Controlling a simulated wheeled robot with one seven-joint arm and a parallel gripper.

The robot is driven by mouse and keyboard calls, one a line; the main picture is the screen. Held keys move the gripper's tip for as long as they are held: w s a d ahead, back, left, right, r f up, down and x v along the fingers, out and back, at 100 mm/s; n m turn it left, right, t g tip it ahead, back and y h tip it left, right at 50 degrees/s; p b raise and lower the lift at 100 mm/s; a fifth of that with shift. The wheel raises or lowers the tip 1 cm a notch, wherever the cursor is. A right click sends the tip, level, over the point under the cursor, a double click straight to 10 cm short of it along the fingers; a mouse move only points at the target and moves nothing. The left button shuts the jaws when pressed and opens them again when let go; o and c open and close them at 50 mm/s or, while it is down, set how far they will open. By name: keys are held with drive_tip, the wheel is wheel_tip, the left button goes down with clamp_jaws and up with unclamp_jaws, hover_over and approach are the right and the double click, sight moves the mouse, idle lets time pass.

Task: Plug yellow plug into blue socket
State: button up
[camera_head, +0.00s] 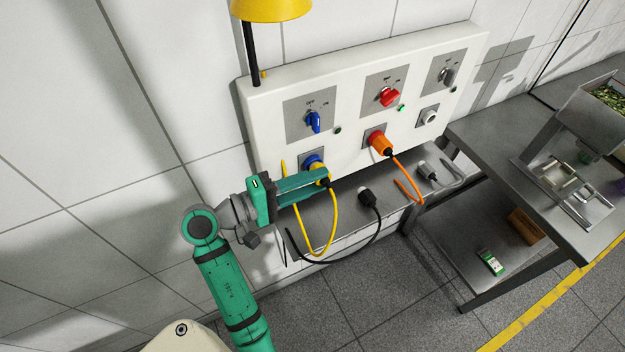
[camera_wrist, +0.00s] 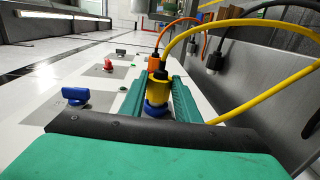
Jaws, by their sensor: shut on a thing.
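The blue socket (camera_head: 311,160) is on the lower left of the white wall panel, below the blue switch (camera_head: 313,122). My gripper (camera_head: 322,180) is at that socket, with its green fingers on either side of the yellow plug (camera_wrist: 158,88). In the wrist view the gripper is shut on the yellow plug, which lines up with the blue socket (camera_wrist: 155,108). The plug is at or in the socket; how deep it sits is hidden by the fingers. A yellow cable (camera_head: 334,225) loops down from the plug.
An orange plug (camera_head: 378,141) sits in the red socket under the red switch (camera_head: 389,97). A black plug (camera_head: 367,197) and a grey plug (camera_head: 427,169) lie on the metal shelf (camera_head: 345,225) below the panel. A metal table (camera_head: 490,140) stands at right.

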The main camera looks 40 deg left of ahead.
drive_tip(key=shift+w+a, duration=0.15)
drive_tip(key=shift+a, duration=0.35)
idle(1.9)
drive_tip(key=o, duration=1.2)
drive_tip(key=shift+o, duration=0.2)
drive_tip(key=shift+v, duration=3)
drive_tip(key=shift+w, duration=0.1)
